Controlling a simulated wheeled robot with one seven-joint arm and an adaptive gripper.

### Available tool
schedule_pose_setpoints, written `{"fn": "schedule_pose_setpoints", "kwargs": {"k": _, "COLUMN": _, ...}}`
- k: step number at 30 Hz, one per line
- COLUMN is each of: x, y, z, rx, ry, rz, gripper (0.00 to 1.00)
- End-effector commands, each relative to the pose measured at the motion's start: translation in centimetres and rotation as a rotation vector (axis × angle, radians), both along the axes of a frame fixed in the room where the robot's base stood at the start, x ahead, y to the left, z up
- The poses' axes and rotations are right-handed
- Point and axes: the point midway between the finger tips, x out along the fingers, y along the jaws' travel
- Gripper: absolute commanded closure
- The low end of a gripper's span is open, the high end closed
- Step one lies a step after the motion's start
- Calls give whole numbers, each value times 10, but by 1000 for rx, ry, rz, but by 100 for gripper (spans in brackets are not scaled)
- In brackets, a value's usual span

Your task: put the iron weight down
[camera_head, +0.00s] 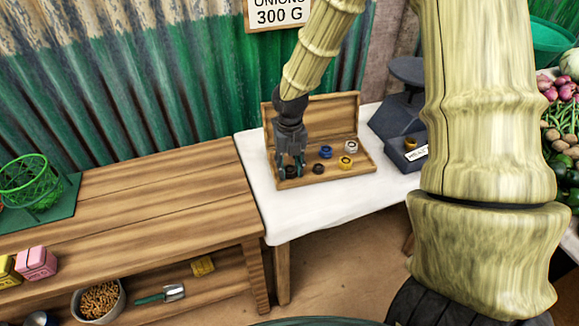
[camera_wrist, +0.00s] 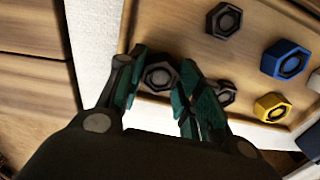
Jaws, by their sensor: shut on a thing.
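The iron weight (camera_wrist: 160,77) is a dark grey hexagonal piece with a round recess. In the wrist view it is between the two teal-padded fingers of my gripper (camera_wrist: 158,84), which is shut on it. In the head view my gripper (camera_head: 291,165) points down at the left end of the open wooden box (camera_head: 320,183). The fingers partly cover the weight there, and I cannot tell whether it touches the box. Inside the box are other dark weights (camera_wrist: 224,20), a blue weight (camera_wrist: 285,60), a yellow weight (camera_wrist: 271,107) and a whitish weight (camera_head: 351,146).
The box stands on a white-covered table (camera_head: 250,165) with its lid (camera_head: 335,113) open at the back. A dark scale (camera_head: 392,122) stands to the right. A wooden bench (camera_head: 150,195) adjoins at left, its top mostly clear, with a green wire basket (camera_head: 30,183).

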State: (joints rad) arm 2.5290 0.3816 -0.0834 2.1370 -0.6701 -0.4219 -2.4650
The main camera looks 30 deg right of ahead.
Motion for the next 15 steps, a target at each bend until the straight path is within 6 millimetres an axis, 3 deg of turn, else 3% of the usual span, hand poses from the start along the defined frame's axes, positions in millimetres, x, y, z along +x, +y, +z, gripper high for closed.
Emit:
{"fn": "schedule_pose_setpoints", "kwargs": {"k": 8, "x": 0, "y": 0, "z": -1, "rx": 0, "ry": 0, "rz": 0, "gripper": 99}}
{"fn": "schedule_pose_setpoints", "kwargs": {"k": 9, "x": 0, "y": 0, "z": -2, "rx": 0, "ry": 0, "rz": 0, "gripper": 63}}
{"fn": "schedule_pose_setpoints", "kwargs": {"k": 11, "x": 0, "y": 0, "z": -2, "rx": 0, "ry": -1, "rz": 0, "gripper": 56}}
{"fn": "schedule_pose_setpoints", "kwargs": {"k": 15, "x": 0, "y": 0, "z": -2, "rx": 0, "ry": -1, "rz": 0, "gripper": 56}}
